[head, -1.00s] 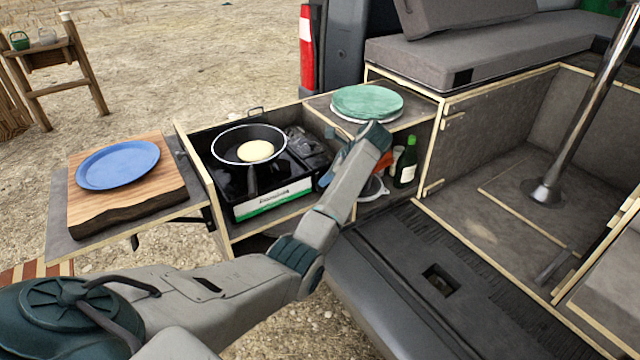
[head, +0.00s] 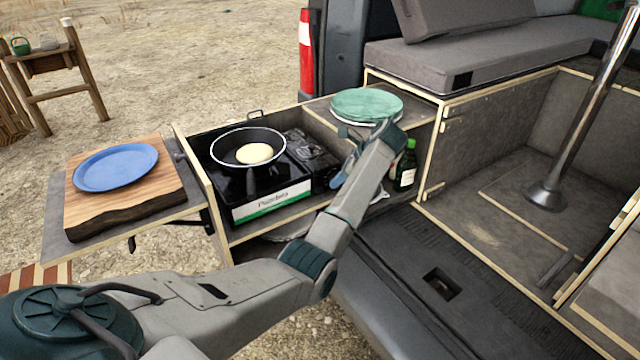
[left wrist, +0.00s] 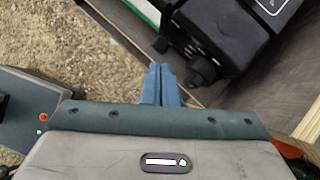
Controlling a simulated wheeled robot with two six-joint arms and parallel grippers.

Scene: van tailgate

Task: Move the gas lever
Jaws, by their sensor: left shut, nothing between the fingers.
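The camping stove (head: 272,205) is black with a white and green front and sits in the pull-out drawer. In the left wrist view its dark control box (left wrist: 222,30) shows at upper right, with a round black knob (left wrist: 203,72) and a small dark stub (left wrist: 160,45). I cannot tell for sure which part is the gas lever. My left gripper (head: 337,181) is at the stove's right front corner in the head view. Its blue fingers (left wrist: 163,70) are shut and empty, just left of the knob and below the stub; contact is unclear. My right gripper is not in view.
A frying pan (head: 225,146) with a pale round food (head: 254,154) stands on the stove. Green plates (head: 366,104) sit on the shelf behind my wrist, and a green bottle (head: 407,166) stands below. A blue plate (head: 115,167) lies on a wooden board (head: 120,210) at left.

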